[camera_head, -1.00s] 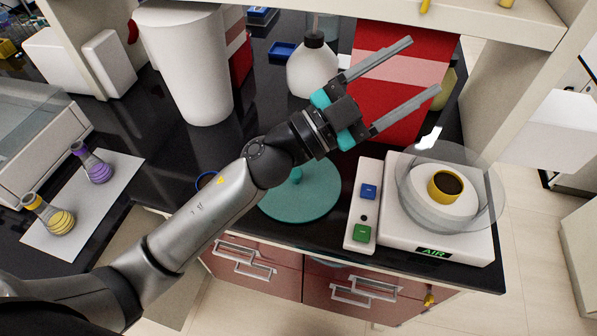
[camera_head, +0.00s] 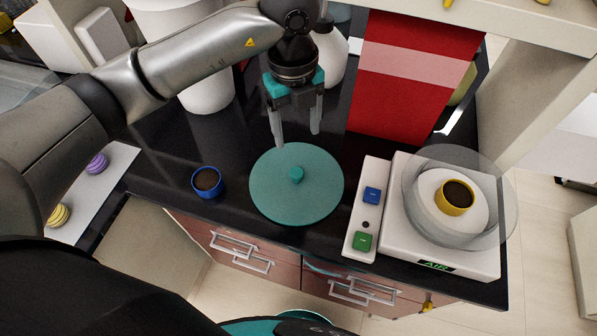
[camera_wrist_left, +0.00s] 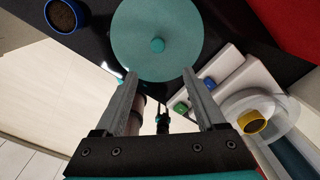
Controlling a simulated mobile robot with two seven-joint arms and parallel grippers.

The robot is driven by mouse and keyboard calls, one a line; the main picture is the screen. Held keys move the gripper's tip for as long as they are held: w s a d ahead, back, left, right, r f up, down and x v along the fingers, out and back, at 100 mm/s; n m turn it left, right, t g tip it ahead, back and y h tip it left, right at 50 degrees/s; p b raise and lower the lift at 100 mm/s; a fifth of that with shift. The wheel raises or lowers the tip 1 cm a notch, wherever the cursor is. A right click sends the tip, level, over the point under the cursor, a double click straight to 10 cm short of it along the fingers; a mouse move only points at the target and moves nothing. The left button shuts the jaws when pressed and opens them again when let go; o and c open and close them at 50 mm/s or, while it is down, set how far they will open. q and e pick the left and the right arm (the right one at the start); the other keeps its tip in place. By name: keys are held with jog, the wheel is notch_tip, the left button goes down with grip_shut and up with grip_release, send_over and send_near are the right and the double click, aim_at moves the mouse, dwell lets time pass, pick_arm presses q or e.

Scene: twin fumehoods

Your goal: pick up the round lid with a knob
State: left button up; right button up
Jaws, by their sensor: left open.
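The round teal lid (camera_head: 270,195) lies flat on the black counter, with a small teal knob (camera_head: 296,174) at its centre. In the left wrist view the lid (camera_wrist_left: 135,35) and its knob (camera_wrist_left: 157,44) show ahead of the fingertips. My left gripper (camera_head: 296,138) points down above the counter, near the lid's far edge in the head view. It is open, with nothing between its fingers. In the left wrist view the left gripper (camera_wrist_left: 160,72) has its fingers spread to either side of the lid's edge, and the knob lies beyond them. My right gripper cannot be identified.
A blue cup of dark contents (camera_head: 207,181) stands left of the lid. A white device (camera_head: 394,239) with buttons stands to the right, carrying a yellow cup (camera_head: 455,197) under a clear round cover. A red box (camera_head: 410,75) and a white bottle (camera_head: 330,58) stand behind.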

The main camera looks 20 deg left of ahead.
pick_arm(q)
send_over(297, 172)
jog(key=f, duration=0.9)
jog(key=shift+a+f, duration=0.35)
jog(key=shift+d+f, duration=0.15)
jog(key=shift+f, duration=1.2)
jog(key=shift+d+f, duration=0.15)
jog(key=shift+f, duration=1.2)
grip_shut()
